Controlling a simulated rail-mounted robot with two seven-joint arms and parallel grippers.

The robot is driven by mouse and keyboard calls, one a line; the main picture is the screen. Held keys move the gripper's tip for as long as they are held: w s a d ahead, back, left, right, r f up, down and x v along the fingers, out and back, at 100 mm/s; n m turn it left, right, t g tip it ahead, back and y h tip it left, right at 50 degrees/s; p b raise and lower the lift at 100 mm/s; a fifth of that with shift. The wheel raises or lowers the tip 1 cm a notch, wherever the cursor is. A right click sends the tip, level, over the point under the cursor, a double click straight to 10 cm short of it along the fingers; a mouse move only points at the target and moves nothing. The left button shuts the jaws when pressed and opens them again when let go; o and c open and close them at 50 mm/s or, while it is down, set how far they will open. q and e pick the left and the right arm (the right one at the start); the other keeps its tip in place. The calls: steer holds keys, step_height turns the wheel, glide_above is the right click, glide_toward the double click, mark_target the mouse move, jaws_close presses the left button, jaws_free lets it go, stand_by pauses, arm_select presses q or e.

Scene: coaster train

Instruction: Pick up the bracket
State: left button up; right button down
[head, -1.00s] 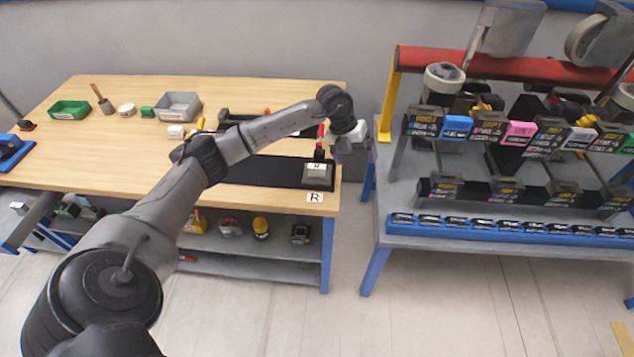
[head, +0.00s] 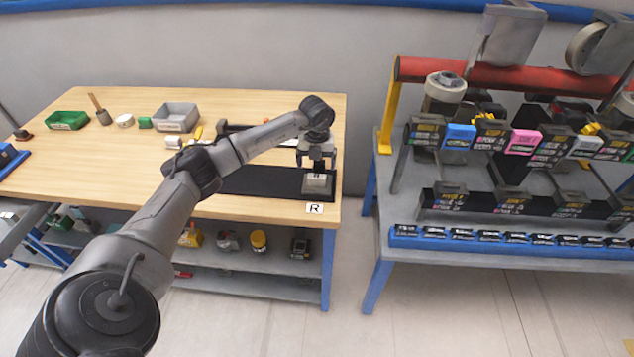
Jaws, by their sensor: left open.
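A small grey piece (head: 317,184), which looks like the bracket, sits at the right end of the black mat (head: 258,182) on the wooden bench, just behind the label R. Its exact shape is too small to tell. My left gripper (head: 316,164) points down and is open, directly above or just behind the grey piece. I cannot tell whether the fingers touch it. My left arm reaches across the bench from the lower left and hides part of the mat. My right gripper is not in view.
The wooden bench (head: 80,165) holds a green tray (head: 67,121), a grey bin (head: 176,117) and small tools towards the back. A grey rack table (head: 460,262) with a red bar (head: 540,79) and labelled parts stands to the right, across a gap of floor.

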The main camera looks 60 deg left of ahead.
mark_target(317, 174)
arm_select(q)
steer(key=shift+d+f+b, duration=0.1)
steer(key=shift+f+b, duration=0.2)
steer(key=shift+f, duration=2.45)
steer(key=shift+w+r, duration=0.1)
steer(key=c, duration=1.3)
